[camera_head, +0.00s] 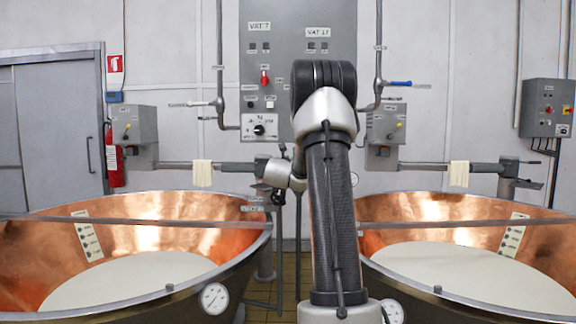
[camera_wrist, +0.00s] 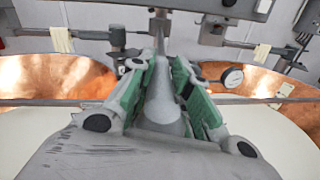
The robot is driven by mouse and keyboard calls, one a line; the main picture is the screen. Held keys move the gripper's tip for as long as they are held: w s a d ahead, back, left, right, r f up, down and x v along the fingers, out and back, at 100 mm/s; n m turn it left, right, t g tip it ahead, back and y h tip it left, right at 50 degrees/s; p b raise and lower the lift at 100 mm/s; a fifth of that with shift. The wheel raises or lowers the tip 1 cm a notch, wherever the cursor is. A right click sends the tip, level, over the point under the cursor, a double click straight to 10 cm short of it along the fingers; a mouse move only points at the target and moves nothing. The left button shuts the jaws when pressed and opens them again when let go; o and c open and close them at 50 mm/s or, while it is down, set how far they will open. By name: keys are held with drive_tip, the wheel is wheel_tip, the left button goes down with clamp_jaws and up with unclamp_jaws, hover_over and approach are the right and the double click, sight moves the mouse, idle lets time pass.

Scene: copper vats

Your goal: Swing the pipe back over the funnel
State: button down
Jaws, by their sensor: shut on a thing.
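In the wrist view my gripper (camera_wrist: 164,72) has its green-padded fingers on both sides of a smooth grey round piece (camera_wrist: 163,108), which looks like part of the pipe. In the head view my forearm hides most of my gripper. A horizontal pipe (camera_head: 187,165) with a dark sleeve reaches over the back of the left vat and ends close to my wrist. A similar pipe (camera_head: 425,166) reaches over the back of the right vat. A small dark piece (camera_head: 262,187) hangs below the left pipe's end. I cannot tell whether it is the funnel.
The left copper vat (camera_head: 232,243) and right copper vat (camera_head: 463,300) hold pale liquid, with a narrow gap between them. Bars cross both vats. A control panel (camera_head: 298,35) stands behind, and pale cloths hang on both pipes. A wall box (camera_head: 546,107) is at the right.

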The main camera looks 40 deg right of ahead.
drive_tip(key=shift+r, duration=0.2)
drive_tip(key=c, duration=1.3)
unclamp_jaws()
drive_tip(key=v, duration=1.2)
drive_tip(key=shift+f, duration=0.2)
